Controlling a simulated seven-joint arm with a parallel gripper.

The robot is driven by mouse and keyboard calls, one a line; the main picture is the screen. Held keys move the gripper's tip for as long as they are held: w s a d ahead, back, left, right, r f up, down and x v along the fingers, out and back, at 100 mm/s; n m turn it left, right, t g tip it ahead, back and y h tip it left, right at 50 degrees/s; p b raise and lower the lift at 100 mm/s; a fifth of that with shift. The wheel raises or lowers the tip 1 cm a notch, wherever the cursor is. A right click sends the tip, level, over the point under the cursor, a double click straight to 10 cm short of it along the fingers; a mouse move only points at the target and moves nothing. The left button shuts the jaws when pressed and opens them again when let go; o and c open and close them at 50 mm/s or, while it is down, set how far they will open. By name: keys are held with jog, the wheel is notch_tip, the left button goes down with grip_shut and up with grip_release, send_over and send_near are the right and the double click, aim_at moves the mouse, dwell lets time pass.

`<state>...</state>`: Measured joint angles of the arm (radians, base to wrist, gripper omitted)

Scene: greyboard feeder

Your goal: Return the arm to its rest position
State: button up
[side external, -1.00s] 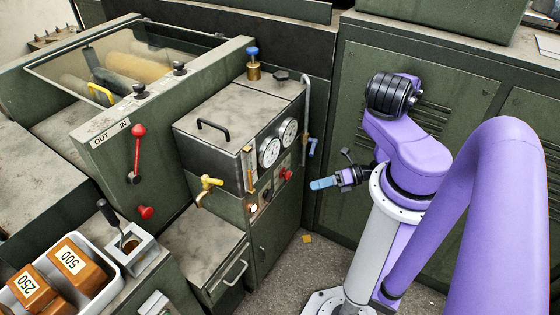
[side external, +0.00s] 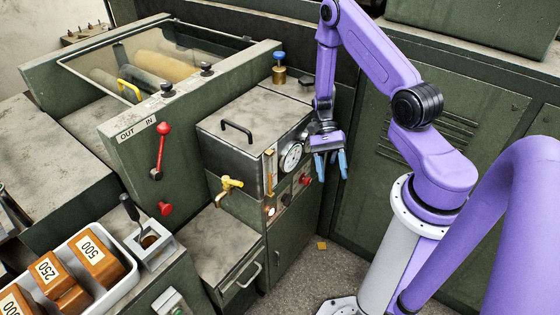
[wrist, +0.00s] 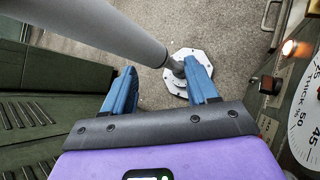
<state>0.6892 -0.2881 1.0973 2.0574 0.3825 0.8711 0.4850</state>
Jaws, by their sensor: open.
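My purple arm (side external: 425,160) rises from its grey column (side external: 385,255) and its upper links fold over to the left. My gripper (side external: 331,168) hangs fingers down at the right front of the machine's gauge box, close to the round gauges. Its two blue fingers are spread apart with nothing between them. In the wrist view my gripper (wrist: 160,75) is also open and empty, above the grey floor, with my own column and round base plate beyond the fingers.
A white dial gauge (side external: 291,156) and red knob (side external: 305,180) are just left of the gripper. A green cabinet (side external: 375,170) stands behind. A red lever (side external: 161,147), yellow tap (side external: 229,185) and white tray (side external: 125,285) of labelled orange blocks are further left. Grey floor (side external: 320,270) lies below.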

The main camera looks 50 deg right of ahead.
jog(key=a+r+n+t+h, duration=0.1)
jog(key=a+r+n+h, duration=0.35)
jog(key=r+n, duration=0.25)
jog(key=a+r+n+t+h, duration=0.1)
jog(key=a+r+n+h, duration=0.2)
jog(key=a+r+n, duration=0.3)
jog(key=s+a+r+n+t, duration=0.4)
jog(key=s+r+n, duration=0.6)
jog(key=n, duration=0.4)
jog(key=shift+r+t+y, duration=0.35)
jog(key=shift+r+t, duration=0.05)
jog(key=shift+t, duration=0.3)
jog(key=shift+a, duration=0.15)
jog(key=shift+c, duration=0.2)
